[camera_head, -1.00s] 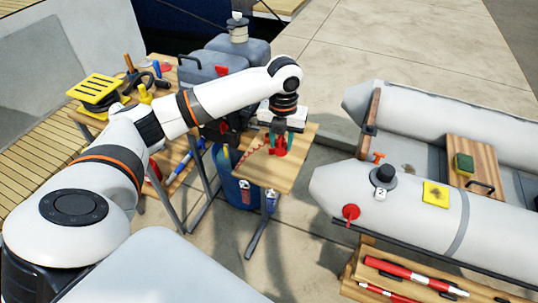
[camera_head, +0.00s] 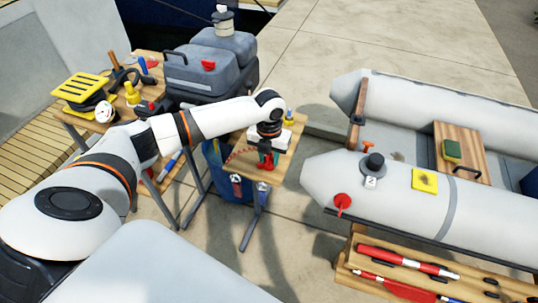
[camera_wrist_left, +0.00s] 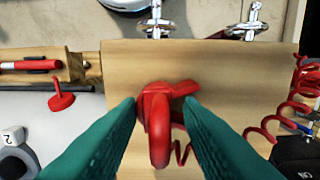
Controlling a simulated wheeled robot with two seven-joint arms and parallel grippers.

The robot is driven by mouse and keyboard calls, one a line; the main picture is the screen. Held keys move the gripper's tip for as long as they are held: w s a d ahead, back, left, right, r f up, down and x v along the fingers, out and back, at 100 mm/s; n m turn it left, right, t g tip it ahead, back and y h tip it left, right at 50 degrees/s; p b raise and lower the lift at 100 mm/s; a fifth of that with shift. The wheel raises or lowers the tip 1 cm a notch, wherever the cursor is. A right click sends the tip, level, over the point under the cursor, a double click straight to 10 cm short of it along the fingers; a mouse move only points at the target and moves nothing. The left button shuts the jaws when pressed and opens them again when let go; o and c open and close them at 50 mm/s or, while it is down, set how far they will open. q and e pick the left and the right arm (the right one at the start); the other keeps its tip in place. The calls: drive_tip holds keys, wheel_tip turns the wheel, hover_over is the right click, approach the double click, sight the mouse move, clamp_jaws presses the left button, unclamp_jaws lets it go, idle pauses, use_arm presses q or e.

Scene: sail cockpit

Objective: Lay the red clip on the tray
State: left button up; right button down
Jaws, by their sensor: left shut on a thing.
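My left gripper (camera_head: 265,160) is over the near part of a small wooden top (camera_head: 286,160) on a folding stand. Its teal fingers are shut on the red clip (camera_wrist_left: 159,128), which shows as a thick red loop with a side piece between the fingertips in the left wrist view. A red coiled cord (camera_wrist_left: 284,117) lies to the right there. The wooden top (camera_wrist_left: 225,68) fills the middle of that view beneath the clip. I cannot tell whether the clip touches it. No separate tray stands out. My right gripper is not in view.
Metal shackles (camera_wrist_left: 155,22) hang at one edge of the wooden top. A bottle (camera_head: 289,118) stands at its back corner. A grey inflatable boat (camera_head: 320,175) lies to the right, and a cluttered bench (camera_head: 72,120) stands to the left. Open floor lies beyond.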

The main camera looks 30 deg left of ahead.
use_arm(q)
drive_tip(key=shift+f, duration=0.1)
drive_tip(key=o, duration=1)
drive_tip(key=shift+c, duration=0.2)
wheel_tip(320, 180, up, 12)
drive_tip(key=shift+r+b, duration=0.2)
drive_tip(key=shift+b, duration=0.1)
drive_tip(key=shift+f, duration=0.1)
